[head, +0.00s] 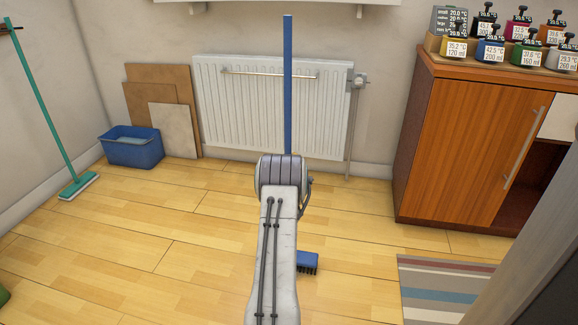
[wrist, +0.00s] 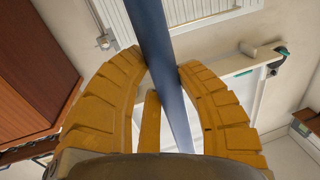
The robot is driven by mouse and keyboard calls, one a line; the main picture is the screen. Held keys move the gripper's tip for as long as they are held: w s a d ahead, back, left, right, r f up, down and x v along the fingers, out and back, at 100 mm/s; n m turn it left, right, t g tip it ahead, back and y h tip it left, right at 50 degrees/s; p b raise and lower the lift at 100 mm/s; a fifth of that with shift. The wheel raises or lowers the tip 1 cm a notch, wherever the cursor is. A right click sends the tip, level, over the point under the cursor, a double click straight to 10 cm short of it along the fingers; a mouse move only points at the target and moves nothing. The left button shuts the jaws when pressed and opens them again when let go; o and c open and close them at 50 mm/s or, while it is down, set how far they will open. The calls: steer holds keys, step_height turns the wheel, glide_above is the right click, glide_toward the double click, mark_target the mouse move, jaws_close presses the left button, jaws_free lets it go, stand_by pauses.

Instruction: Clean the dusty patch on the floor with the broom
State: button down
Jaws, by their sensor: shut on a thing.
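The broom has a long blue handle (head: 287,85) that stands upright in front of the radiator. Its blue head with dark bristles (head: 308,261) shows low, just right of my arm, at the floor. In the wrist view the blue handle (wrist: 152,28) runs between the yellow fingers of my gripper (wrist: 161,64), which is shut on it. In the head view my arm hides the gripper and the middle of the broom. I cannot make out a dusty patch on the visible wooden floor (head: 120,255).
A green mop (head: 78,186) leans at the left wall. A blue bucket (head: 132,148) and boards (head: 165,88) stand by the back wall near the radiator (head: 225,110). A wooden cabinet (head: 470,140) bearing several jars and a striped mat (head: 440,290) are right. The left floor is mostly clear.

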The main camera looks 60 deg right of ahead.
steer(key=shift+x, duration=0.9)
steer(key=shift+s+d+r, duration=0.1)
steer(key=shift+d, duration=0.1)
steer(key=shift+x, duration=1.4)
steer(key=shift+s+d+r, duration=0.1)
steer(key=shift+d, duration=0.05)
steer(key=shift+s+x, duration=0.25)
steer(key=shift+x, duration=1.15)
steer(key=shift+d, duration=0.1)
